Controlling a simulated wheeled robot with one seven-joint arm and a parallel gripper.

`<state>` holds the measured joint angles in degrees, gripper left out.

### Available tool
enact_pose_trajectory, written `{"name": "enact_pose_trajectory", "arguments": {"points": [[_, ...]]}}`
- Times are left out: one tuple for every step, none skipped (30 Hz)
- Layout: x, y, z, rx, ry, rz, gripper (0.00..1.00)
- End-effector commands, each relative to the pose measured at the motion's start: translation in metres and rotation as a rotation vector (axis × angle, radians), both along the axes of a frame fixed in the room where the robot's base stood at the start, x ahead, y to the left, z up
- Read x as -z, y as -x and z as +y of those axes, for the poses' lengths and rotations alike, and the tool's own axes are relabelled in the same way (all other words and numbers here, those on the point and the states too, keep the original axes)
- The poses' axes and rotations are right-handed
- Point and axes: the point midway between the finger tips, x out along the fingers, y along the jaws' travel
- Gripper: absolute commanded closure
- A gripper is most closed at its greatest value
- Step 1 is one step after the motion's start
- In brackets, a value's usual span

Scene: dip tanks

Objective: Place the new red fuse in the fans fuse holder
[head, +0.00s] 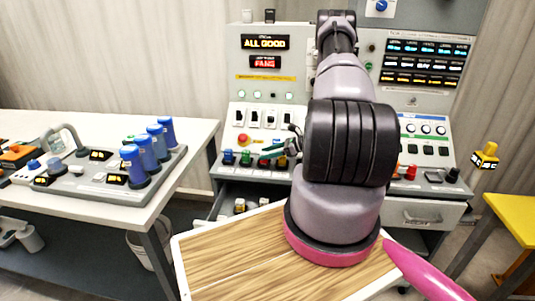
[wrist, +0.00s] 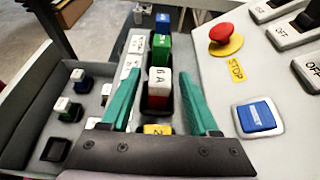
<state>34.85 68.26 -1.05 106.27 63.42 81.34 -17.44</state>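In the wrist view, a red fuse (wrist: 158,92) with a white, lettered top stands upright in a dark slot of the fuse row. My gripper (wrist: 160,75) has its two green fingers apart, one on each side of this fuse, with visible gaps. In the head view my gripper (head: 284,149) is at the fuse row on the panel's sloping front, partly hidden by my arm. A lit red FANS sign (head: 265,62) is on the panel. I cannot read which holder is the fans one, nor tell whether the fuse is fully seated.
Green (wrist: 160,50), blue (wrist: 162,22) and yellow (wrist: 157,129) fuses share the row. The open drawer (wrist: 28,95) holds fuses and an empty dark slot (wrist: 54,149). A red stop button (wrist: 222,33) and blue button (wrist: 258,117) lie to the right.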

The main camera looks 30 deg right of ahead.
Motion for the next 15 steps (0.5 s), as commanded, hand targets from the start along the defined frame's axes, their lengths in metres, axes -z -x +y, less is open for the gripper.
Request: {"name": "enact_pose_trajectory", "arguments": {"points": [[0.000,0.000,0.000,0.000,0.000,0.000,0.39],[0.000,0.000,0.000,0.000,0.000,0.000,0.39],[0.000,0.000,0.000,0.000,0.000,0.000,0.39],[0.000,0.000,0.000,0.000,0.000,0.000,0.39],[0.000,0.000,0.000,0.000,0.000,0.000,0.39],[-0.002,0.000,0.000,0.000,0.000,0.000,0.39],[-0.003,0.000,0.000,0.000,0.001,-0.001,0.39],[-0.004,0.001,-0.002,0.001,0.001,-0.001,0.39],[-0.006,0.003,-0.006,0.001,0.001,-0.001,0.39],[-0.007,0.005,-0.009,0.002,0.001,-0.002,0.39],[-0.009,0.007,-0.013,0.004,0.002,-0.001,0.39],[-0.011,0.011,-0.019,0.004,0.002,-0.001,0.39],[-0.014,0.014,-0.023,0.004,0.002,-0.001,0.39],[-0.016,0.018,-0.028,0.004,0.002,-0.001,0.39],[-0.020,0.022,-0.035,0.005,0.001,-0.002,0.39]]}}
